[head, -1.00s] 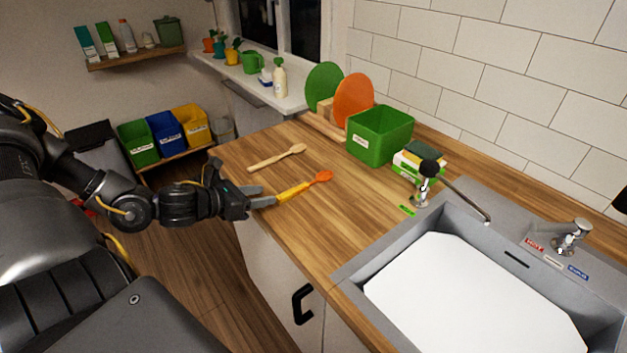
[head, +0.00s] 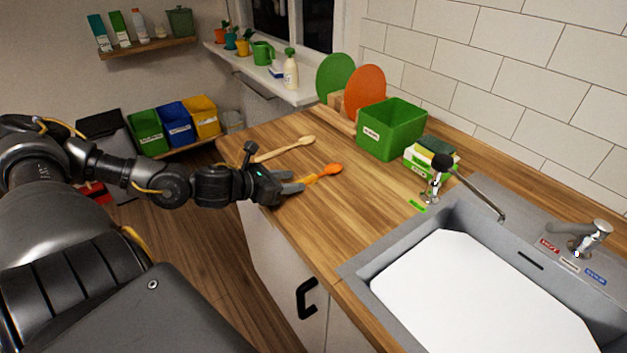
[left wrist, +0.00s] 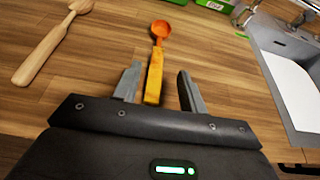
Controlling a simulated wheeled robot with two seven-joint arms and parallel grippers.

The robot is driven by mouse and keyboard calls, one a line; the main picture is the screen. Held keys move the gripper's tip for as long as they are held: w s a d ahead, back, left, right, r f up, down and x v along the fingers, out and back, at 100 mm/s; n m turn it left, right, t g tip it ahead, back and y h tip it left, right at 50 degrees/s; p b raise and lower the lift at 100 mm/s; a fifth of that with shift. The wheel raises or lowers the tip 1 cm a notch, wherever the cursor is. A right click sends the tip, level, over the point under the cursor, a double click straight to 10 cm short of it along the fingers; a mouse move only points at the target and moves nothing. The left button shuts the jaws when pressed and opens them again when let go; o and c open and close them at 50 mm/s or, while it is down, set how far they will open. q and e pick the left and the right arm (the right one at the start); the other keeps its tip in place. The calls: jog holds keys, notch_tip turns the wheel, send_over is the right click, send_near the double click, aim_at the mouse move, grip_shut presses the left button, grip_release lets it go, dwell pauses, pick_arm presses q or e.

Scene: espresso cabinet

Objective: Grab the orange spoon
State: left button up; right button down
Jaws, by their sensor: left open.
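The orange spoon (head: 326,171) lies on the wooden counter (head: 352,205), its darker bowl pointing away from my left gripper. My left gripper (head: 297,182) is open at the handle end, and the fingers partly hide the handle in the head view. In the left wrist view the spoon (left wrist: 157,55) lies centred ahead, with its yellow-orange handle end between the two spread fingertips of the left gripper (left wrist: 158,80). My right gripper is not in view.
A plain wooden spoon (head: 285,149) lies behind the orange one, left of it in the wrist view. A green bin (head: 392,130) stands farther back. The sink (head: 400,240) with its white cover is on the right. The counter between spoon and sink is clear.

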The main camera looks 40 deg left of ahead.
aim_at(307, 179)
pick_arm(q)
jog(key=shift+a+p+x, duration=0.15)
jog(key=shift+p+x, duration=0.15)
jog(key=shift+x, duration=0.7)
jog(key=shift+a+p+x, duration=0.1)
jog(key=shift+p+x, duration=0.15)
jog(key=shift+x, duration=0.7)
jog(key=shift+w+d+f, duration=0.25)
jog(key=shift+w, duration=0.35)
grip_shut()
